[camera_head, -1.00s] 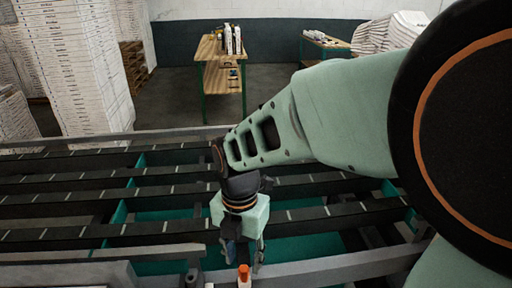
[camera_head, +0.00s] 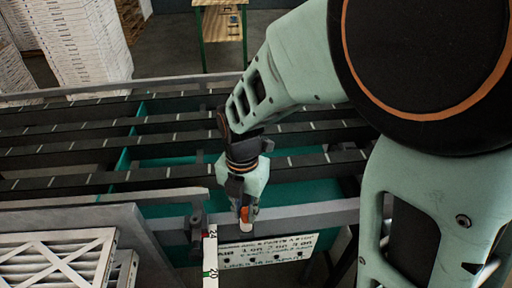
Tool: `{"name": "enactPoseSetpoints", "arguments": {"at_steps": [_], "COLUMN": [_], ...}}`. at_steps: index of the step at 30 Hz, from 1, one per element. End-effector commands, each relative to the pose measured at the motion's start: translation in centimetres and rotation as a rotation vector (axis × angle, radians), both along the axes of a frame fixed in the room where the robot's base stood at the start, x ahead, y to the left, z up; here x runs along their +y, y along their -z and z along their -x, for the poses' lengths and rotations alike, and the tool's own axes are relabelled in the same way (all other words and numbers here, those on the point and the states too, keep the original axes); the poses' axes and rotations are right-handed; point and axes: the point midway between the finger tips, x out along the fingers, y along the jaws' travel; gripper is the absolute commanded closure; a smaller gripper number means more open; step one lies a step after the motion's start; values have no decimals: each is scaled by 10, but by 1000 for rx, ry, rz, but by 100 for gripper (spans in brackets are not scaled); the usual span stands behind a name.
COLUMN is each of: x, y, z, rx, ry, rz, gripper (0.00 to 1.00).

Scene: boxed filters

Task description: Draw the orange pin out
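The orange pin (camera_head: 246,213) shows as a small orange top with a paler part below it, at the front edge of the grey rail in the middle of the head view. My gripper (camera_head: 246,208) points down right at the pin, with its dark fingers close beside the orange top. The fingers partly hide the pin. I cannot tell whether they are closed on it or only around it.
Below the pin are a white printed panel (camera_head: 268,250) and an upright ruler strip (camera_head: 210,258). The grey rail (camera_head: 310,214) runs across, with dark slotted bars (camera_head: 80,182) behind it. White-framed filters (camera_head: 50,262) stand at lower left. A wooden table (camera_head: 220,24) is at the back.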

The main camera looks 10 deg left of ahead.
Motion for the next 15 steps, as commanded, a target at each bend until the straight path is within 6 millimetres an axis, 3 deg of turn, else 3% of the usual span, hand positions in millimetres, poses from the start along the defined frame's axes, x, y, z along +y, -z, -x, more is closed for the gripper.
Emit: {"name": "enactPoseSetpoints", "arguments": {"at_steps": [15], "x": [0], "y": [-8], "z": [0], "rx": [0], "ry": [0], "rz": [-1], "gripper": [100]}}
